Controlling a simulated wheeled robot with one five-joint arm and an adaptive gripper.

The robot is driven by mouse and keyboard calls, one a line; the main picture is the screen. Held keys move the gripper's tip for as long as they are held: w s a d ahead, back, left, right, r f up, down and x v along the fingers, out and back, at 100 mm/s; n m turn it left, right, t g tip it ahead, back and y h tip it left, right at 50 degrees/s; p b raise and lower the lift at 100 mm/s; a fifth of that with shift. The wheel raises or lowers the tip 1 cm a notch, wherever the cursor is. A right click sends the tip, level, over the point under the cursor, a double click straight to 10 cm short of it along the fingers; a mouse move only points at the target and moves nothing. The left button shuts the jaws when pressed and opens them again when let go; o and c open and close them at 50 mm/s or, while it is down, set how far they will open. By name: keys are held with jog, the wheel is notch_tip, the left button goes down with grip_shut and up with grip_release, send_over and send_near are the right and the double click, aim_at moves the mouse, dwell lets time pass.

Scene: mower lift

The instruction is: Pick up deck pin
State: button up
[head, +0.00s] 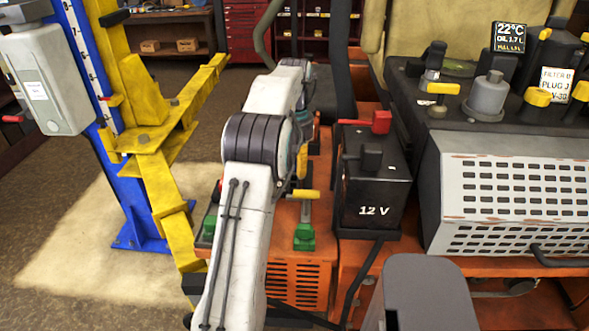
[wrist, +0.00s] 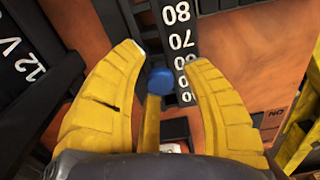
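In the wrist view, my gripper (wrist: 165,57) has its two yellow fingers spread apart, with nothing gripped. A blue round knob (wrist: 160,82) shows between the fingers, beside a black strip with white numbers (wrist: 181,42). I cannot tell whether a finger touches the knob. In the head view, a yellow-handled pin (head: 303,194) stands upright in a green holder (head: 304,237) on the orange deck. No label tells which of these is the deck pin. My white arm hides much of my gripper and the area around it in the head view.
A black 12 V battery (head: 371,190) with a red terminal cap stands right of my arm. A white perforated cover (head: 520,190) is further right. A blue lift post (head: 100,130) with yellow arms stands left.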

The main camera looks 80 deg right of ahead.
grip_shut()
dwell(0.5)
